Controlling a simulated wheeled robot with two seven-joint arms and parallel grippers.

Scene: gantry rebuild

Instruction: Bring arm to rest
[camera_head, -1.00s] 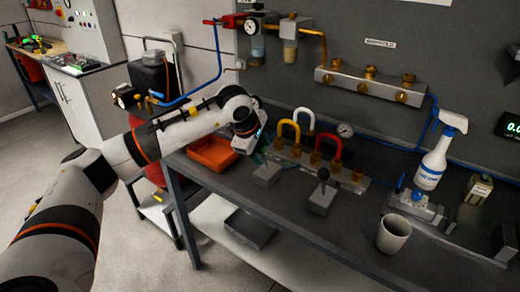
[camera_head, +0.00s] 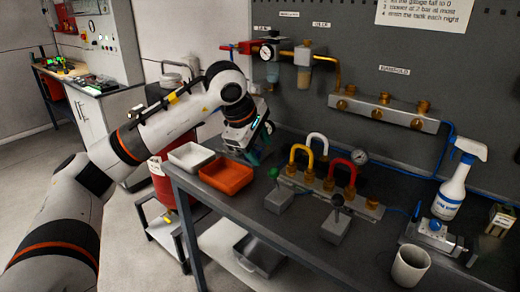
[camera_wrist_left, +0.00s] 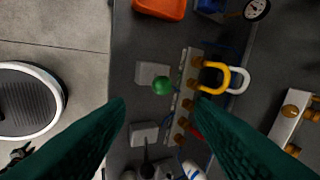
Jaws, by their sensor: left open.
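My left arm (camera_head: 160,130) comes in from the left in the head view, bent at the elbow. Its gripper (camera_head: 258,157) hangs over the bench beside the orange tray, pointing down, apart from the hoses. In the left wrist view the dark green fingers (camera_wrist_left: 162,108) are spread wide with nothing between them. Below them show a green-knobbed lever box (camera_wrist_left: 152,74), a second lever box, and the manifold with yellow, white and red loops. My right gripper is not in view.
An orange tray (camera_head: 227,175) and a white tray (camera_head: 190,156) sit at the bench's left end. The manifold with its yellow loop (camera_head: 301,152), a spray bottle (camera_head: 455,185) and a mug (camera_head: 410,265) stand to the right. The bench front is clear.

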